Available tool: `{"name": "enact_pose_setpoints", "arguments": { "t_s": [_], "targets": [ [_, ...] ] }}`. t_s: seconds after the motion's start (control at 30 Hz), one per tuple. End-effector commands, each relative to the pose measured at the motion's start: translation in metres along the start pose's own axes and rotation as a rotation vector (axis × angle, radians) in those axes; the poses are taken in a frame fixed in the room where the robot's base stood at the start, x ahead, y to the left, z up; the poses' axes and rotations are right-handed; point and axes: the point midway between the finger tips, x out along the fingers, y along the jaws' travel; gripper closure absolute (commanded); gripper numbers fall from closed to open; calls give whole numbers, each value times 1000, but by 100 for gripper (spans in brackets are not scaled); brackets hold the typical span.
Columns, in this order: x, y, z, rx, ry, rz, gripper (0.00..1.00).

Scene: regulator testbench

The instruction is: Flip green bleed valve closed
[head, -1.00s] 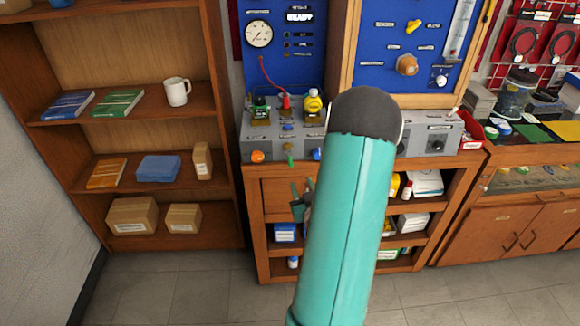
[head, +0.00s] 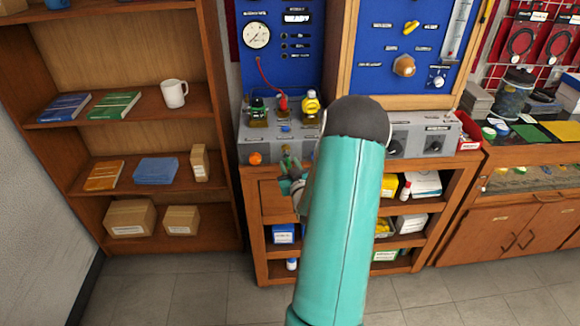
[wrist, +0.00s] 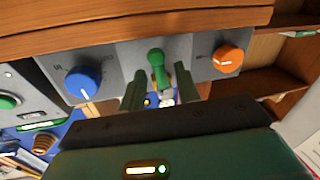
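The green bleed valve (wrist: 157,66) is a small lever with a rounded end on the front of a grey panel (wrist: 118,66) in the wrist view. My gripper (wrist: 159,74) is open, with one dark green finger on each side of the lever. In the head view my gripper (head: 291,170) is at the front of the grey console (head: 271,146), partly behind my arm. The valve is hard to tell apart from the fingers there.
A blue knob (wrist: 84,82) and an orange knob (wrist: 228,58) flank the lever. Green, red (head: 282,103) and yellow (head: 310,103) fittings stand on the console. A wooden shelf (head: 140,112) is to the left. The wooden bench edge (wrist: 120,28) runs close by.

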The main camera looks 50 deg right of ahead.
Motion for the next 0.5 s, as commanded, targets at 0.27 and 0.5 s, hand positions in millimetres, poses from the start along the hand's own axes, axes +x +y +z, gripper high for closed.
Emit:
{"name": "enact_pose_setpoints", "arguments": {
  "t_s": [0.27,0.5],
  "targets": [
    [0,0,0,1,1,0,100],
    [1,-5,0,117,24,2,100]
  ]
}}
